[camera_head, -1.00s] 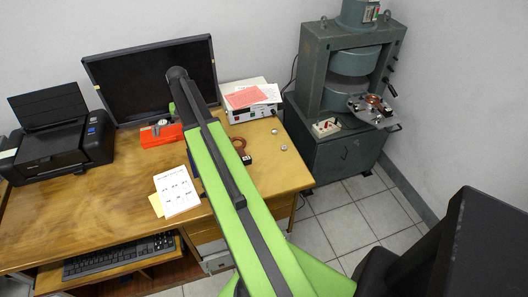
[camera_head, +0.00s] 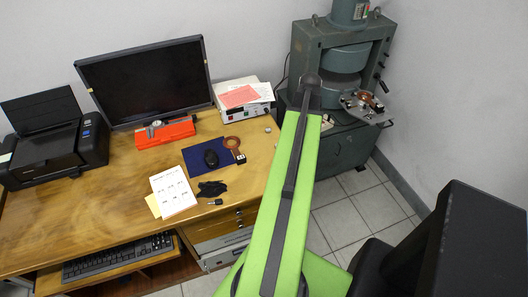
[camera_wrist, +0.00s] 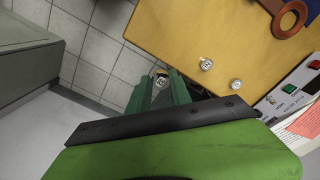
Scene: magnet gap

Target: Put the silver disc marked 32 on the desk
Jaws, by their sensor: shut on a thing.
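My gripper (camera_wrist: 161,88) shows in the wrist view, its green fingers shut on a small silver disc (camera_wrist: 162,80). The mark on this disc is too small to read surely. The fingers are seen against the floor beside the edge of the wooden desk (camera_wrist: 165,35). Two other silver discs lie apart on the desk, one farther from me (camera_wrist: 206,64) and one nearer the instrument box (camera_wrist: 236,84); their marks are unclear. In the head view the desk (camera_head: 100,205) is at left, with one silver disc (camera_head: 267,130) visible near its right end. My arm hides the gripper there.
The grey magnet (camera_head: 305,55) stands right of the desk, with a copper-coloured ring on its plate (camera_head: 370,101). On the desk are a copper ring tool (camera_head: 233,143), a mouse pad (camera_head: 196,166), papers (camera_head: 173,190), dark gloves (camera_head: 211,188) and an instrument box (camera_head: 231,107).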

